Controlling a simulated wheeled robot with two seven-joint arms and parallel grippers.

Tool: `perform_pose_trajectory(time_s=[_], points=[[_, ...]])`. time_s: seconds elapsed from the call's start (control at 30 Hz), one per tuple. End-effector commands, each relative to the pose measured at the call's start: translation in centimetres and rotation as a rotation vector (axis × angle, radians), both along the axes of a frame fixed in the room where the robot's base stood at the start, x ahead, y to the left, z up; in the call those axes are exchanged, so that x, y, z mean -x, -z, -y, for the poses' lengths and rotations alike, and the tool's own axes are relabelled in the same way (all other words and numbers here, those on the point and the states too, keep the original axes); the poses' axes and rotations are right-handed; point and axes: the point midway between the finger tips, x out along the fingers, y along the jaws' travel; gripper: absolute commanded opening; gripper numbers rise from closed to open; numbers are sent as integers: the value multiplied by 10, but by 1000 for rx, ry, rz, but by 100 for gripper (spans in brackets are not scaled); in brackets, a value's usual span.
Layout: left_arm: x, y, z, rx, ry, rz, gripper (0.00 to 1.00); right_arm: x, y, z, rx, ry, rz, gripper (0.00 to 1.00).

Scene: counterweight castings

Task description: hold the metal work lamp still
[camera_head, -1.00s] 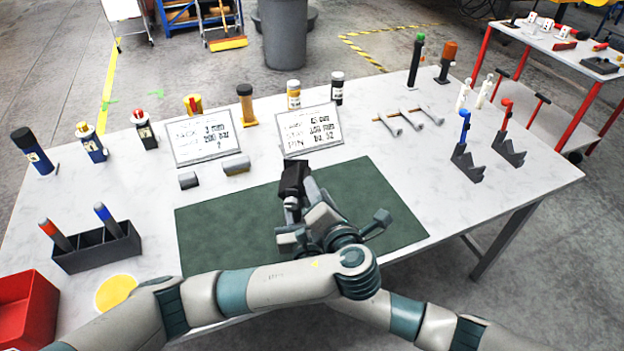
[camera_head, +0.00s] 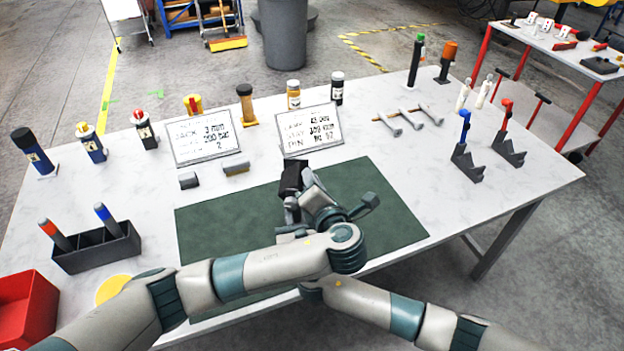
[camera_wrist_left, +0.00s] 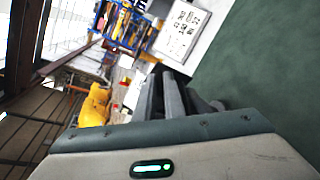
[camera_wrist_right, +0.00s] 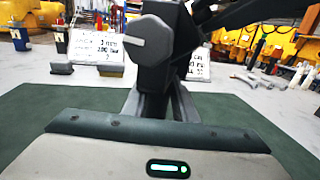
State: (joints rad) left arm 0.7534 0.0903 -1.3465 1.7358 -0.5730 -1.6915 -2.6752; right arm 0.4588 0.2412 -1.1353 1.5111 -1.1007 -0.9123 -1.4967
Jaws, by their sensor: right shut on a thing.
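The metal work lamp is the dark grey and black piece with a hexagonal knob that fills the top of the right wrist view (camera_wrist_right: 150,45). In the head view its black upper part (camera_head: 291,177) stands over the green mat. My right gripper (camera_wrist_right: 160,103) is shut on it, fingers at its lower part; in the head view my left arm largely hides this gripper. My left gripper (camera_head: 312,190) is close by on the lamp's right side in the head view. In the left wrist view its fingers (camera_wrist_left: 167,95) are dark and overlapped; their gap and any contact are unclear.
The green mat (camera_head: 390,205) is otherwise bare. Two signs (camera_head: 205,143) (camera_head: 309,130) and two small grey blocks (camera_head: 189,180) (camera_head: 236,168) stand behind it. A slotted holder (camera_head: 95,250) and a red bin (camera_head: 27,310) are at left, hooked stands (camera_head: 467,160) at right.

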Motion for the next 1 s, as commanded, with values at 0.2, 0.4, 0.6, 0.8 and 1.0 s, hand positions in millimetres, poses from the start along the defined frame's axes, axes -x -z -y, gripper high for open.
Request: perform_pose_trajectory(time_s=[0.2,0.4,0.6,0.8,1.0], points=[[0,-3,-3,75,0,-9,0,0,1,0,0,1,-1,0],[0,-4,-3,97,0,-13,0,0,1,1,0,1,-1,0],[0,-4,-3,96,1,-12,28,0,1,1,0,1,-1,0],[0,-4,-3,96,0,-12,28,0,1,1,0,1,-1,0],[4,-5,-2,96,2,-12,28,0,1,1,1,1,-1,0]])
